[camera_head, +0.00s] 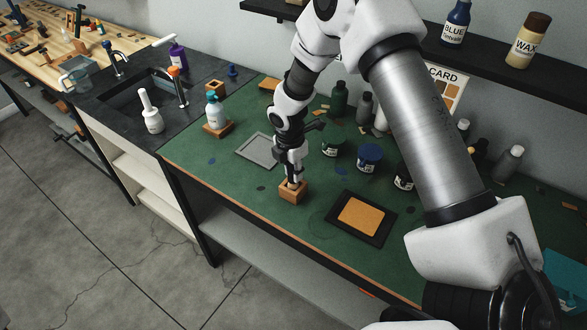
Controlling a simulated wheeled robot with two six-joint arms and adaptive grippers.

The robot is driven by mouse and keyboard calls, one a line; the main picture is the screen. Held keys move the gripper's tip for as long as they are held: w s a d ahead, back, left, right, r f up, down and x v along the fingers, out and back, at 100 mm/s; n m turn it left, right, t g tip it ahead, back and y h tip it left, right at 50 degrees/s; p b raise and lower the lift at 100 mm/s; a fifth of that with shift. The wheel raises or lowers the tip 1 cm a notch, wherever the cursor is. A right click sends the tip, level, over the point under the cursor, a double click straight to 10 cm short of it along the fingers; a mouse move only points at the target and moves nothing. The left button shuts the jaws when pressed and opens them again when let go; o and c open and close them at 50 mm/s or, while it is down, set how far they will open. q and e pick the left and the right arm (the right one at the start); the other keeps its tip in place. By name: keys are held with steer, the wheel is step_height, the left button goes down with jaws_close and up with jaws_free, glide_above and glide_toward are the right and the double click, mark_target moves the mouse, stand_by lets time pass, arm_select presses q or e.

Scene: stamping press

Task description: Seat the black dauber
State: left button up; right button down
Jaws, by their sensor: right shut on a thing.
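My right gripper (292,181) points down over a small wooden block (292,194) near the front edge of the green bench. Its fingers are shut on a slim thing at the block's top, taken as the black dauber, which the fingers mostly hide. I cannot tell how deep it sits in the block. My left gripper is not in view.
A dark tray with a tan pad (361,216) lies right of the block, and a grey plate (258,150) behind left. Jars, including a blue-lidded jar (369,157), and bottles crowd the back right. A pump bottle (213,108) on a wooden stand is near the sink.

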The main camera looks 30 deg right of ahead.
steer(key=shift+f+b, duration=0.55)
steer(key=shift+f, duration=0.55)
steer(key=shift+f, duration=0.1)
steer(key=c, duration=0.9)
jaws_free()
steer(key=shift+c, duration=0.2)
steer(key=shift+r, duration=0.2)
steer(key=r, duration=0.7)
steer(key=a+r, duration=0.1)
steer(key=r, duration=0.3)
steer(key=shift+s+r, duration=0.15)
steer(key=shift+r, duration=0.2)
